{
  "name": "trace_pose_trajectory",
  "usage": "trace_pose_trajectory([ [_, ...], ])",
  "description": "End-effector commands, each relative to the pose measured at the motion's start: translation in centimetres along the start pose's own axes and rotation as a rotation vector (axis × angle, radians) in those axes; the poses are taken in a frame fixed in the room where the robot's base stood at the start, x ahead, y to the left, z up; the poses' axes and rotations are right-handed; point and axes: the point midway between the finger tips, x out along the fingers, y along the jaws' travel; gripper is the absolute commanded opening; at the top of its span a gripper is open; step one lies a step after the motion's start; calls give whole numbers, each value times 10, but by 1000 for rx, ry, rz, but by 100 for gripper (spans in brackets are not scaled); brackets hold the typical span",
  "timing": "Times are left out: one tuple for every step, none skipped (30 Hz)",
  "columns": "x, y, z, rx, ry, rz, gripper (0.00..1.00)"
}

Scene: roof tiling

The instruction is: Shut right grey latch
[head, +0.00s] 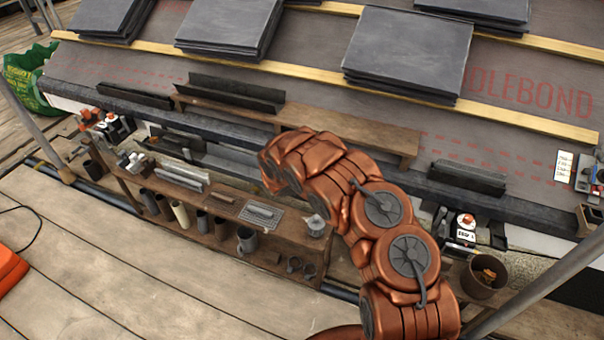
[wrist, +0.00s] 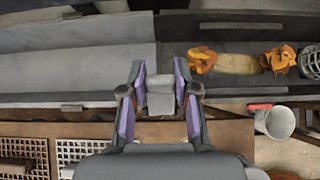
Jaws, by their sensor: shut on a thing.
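In the wrist view my gripper (wrist: 160,70) has its purple-lined fingers on both sides of a small grey block, which looks like the grey latch (wrist: 160,98). The fingers are closed against the block's sides. The block sits at the front edge of a long grey channel (wrist: 75,65), near that channel's right end. I cannot tell from this view how far the latch is turned or pressed. In the head view my copper-coloured arm hides the gripper and the latch.
A grey cup (wrist: 275,121) stands right of the gripper in the wrist view. Orange-yellow bundles (wrist: 203,60) lie behind it. A perforated tray (wrist: 25,151) is at front left. In the head view, a wooden shelf (head: 290,110) and stacked slates (head: 408,50) lie on the roof.

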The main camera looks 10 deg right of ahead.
Motion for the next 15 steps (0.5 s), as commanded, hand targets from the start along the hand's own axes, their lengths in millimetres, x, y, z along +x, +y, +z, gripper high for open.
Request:
trace_pose_trajectory([
  [-4, -1, 4, 3, 25, -1, 0],
  [-4, -1, 4, 3, 37, -1, 0],
  [-3, 0, 4, 3, 53, 1, 0],
  [-2, 0, 4, 4, 65, 1, 0],
  [-2, 0, 4, 5, 77, 1, 0],
  [-1, 0, 3, 4, 93, 1, 0],
  [0, 0, 3, 4, 104, 1, 0],
  [0, 0, 3, 3, 115, 1, 0],
  [1, 0, 3, 4, 130, 0, 0],
  [1, 0, 3, 3, 140, 0, 0],
  [2, 0, 2, 2, 151, 1, 0],
  [3, 0, 2, 4, 166, 0, 0],
  [4, 0, 2, 4, 177, 0, 0],
  [4, 0, 2, 4, 188, 0, 0],
  [5, 0, 2, 3, 202, -1, 0],
])
